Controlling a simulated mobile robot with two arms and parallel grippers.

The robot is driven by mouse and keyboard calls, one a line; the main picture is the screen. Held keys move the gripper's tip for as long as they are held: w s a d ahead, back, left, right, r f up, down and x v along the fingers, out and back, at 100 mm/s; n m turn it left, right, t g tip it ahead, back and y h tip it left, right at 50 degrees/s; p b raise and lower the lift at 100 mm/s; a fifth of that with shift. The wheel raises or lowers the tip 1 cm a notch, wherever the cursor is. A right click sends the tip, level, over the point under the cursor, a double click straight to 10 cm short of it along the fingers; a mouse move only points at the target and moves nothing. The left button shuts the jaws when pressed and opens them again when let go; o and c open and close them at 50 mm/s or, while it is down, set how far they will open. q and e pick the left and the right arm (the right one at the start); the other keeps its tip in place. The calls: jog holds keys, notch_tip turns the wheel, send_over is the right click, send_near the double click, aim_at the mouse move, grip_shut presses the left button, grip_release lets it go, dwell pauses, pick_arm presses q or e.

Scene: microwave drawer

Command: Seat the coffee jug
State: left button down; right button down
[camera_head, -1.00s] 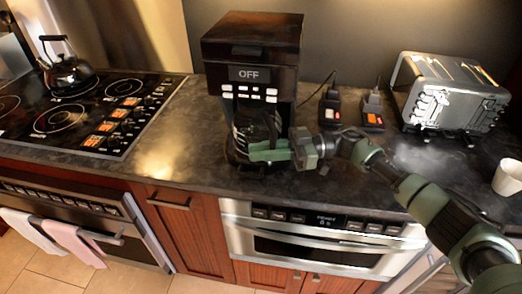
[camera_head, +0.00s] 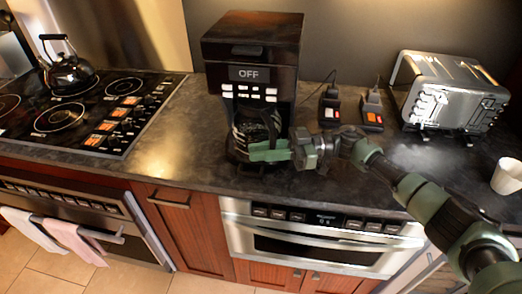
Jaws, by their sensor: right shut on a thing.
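The coffee maker (camera_head: 250,50) stands on the dark counter against the back wall, with "OFF" on its display. The coffee jug (camera_head: 250,128) is dark and glassy and sits low in the bay of the coffee maker, under the row of buttons. My right gripper (camera_head: 270,150) reaches in from the right and is shut on the jug at its front right side. The fingers hide part of the jug and its handle. I cannot tell whether the jug's base rests flat on the plate. My left gripper is not in view.
A toaster (camera_head: 452,92) and a white cup (camera_head: 507,177) stand at the right. Two small black devices with cords, one of them here (camera_head: 330,107), sit behind my right arm. A kettle (camera_head: 66,70) is on the stove (camera_head: 75,115) at the left. The counter left of the coffee maker is clear.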

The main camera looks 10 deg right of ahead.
jog(key=c, duration=1.3)
grip_release()
jog(key=shift+f, duration=0.1)
